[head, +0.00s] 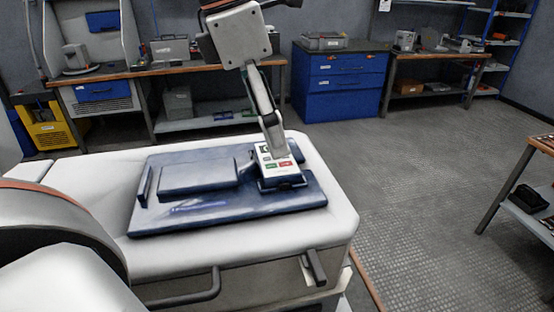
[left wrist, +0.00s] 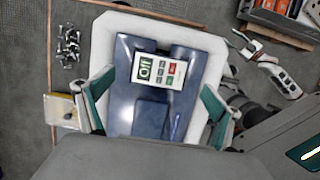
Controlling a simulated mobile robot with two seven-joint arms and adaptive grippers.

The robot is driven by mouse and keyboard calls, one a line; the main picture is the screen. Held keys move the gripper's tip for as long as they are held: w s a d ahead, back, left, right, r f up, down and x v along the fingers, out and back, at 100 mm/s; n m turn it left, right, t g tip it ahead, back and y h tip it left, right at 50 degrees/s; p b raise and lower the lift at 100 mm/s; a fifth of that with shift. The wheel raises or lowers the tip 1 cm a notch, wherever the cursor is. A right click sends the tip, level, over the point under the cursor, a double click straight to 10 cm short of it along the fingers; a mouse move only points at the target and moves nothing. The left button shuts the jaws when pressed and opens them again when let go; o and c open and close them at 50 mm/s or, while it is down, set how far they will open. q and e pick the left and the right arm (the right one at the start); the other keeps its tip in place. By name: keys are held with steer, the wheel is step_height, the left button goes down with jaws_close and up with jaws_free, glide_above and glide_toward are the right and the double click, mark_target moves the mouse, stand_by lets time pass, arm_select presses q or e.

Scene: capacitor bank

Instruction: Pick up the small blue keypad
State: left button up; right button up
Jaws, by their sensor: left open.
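The small keypad (head: 279,163) has a white face with a display and red and green buttons. It sits on a dark blue padded board (head: 240,206) on a white-topped cart. In the left wrist view the keypad (left wrist: 159,71) lies near the far end of the board, between my finger lines. I cannot tell the exact gap above the keypad. My right gripper is not in view.
A raised blue block (head: 198,177) lies on the board left of the keypad. The cart top (head: 335,205) is bare around the board, with a handle (head: 185,301) in front. Workbenches and a blue cabinet (head: 341,85) stand behind. Open floor lies to the right.

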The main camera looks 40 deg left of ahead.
mark_target(271, 158)
arm_select(q)
steer(key=x, duration=0.4)
steer(key=shift+s+a+f, duration=0.2)
steer(key=shift+s+f, duration=0.05)
steer(key=shift+f, duration=0.1)
steer(key=shift+w+d+f, duration=0.15)
steer(key=shift+f, duration=0.3)
steer(key=c, duration=1.2)
